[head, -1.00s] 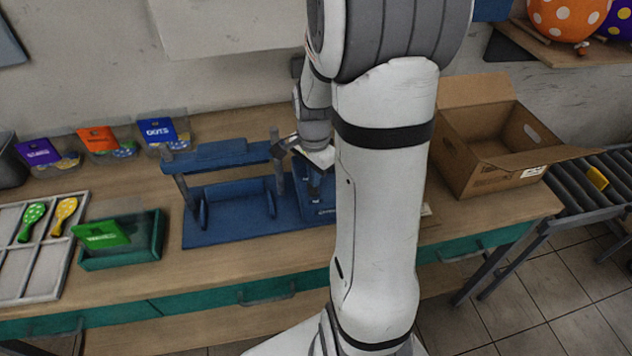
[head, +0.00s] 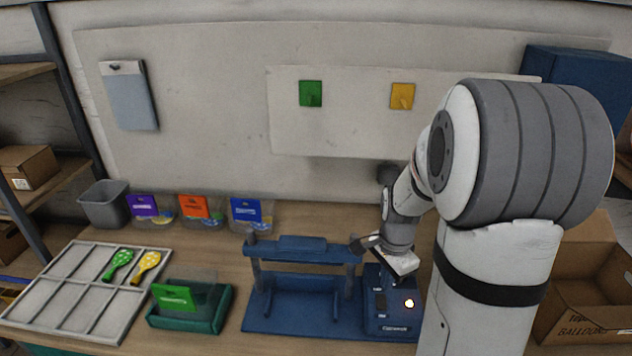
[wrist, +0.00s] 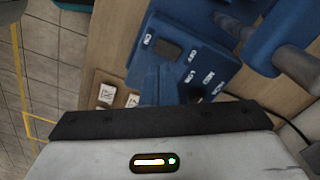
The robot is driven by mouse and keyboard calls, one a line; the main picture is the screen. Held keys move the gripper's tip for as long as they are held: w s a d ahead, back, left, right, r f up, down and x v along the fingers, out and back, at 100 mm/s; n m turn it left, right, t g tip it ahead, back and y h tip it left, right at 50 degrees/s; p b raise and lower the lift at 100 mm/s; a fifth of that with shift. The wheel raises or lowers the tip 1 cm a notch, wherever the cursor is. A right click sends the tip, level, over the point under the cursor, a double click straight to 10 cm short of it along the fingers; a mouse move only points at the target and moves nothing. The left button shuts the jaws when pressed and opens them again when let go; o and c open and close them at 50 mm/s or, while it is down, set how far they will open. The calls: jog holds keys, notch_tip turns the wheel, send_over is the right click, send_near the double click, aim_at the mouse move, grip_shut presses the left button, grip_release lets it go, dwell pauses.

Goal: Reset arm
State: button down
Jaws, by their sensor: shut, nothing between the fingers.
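My arm stands at the right of the head view. In the wrist view the labelled box (wrist: 180,65) lies ahead of my wrist housing, with dark buttons and white lettering. The fingers do not show clearly in that view.
A green bin (head: 190,317) and several coloured-label bins stand left of the press. A cardboard box (head: 585,300) is behind my arm at right.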

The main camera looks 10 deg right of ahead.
jog(key=s+a+r+n+t+b, duration=0.2)
jog(key=s+a+r+n, duration=0.8)
jog(key=n, duration=0.5)
jog(key=s+a+t, duration=0.1)
jog(key=s, duration=0.1)
jog(key=shift+s+a+r, duration=0.25)
jog(key=shift+s+r, duration=0.15)
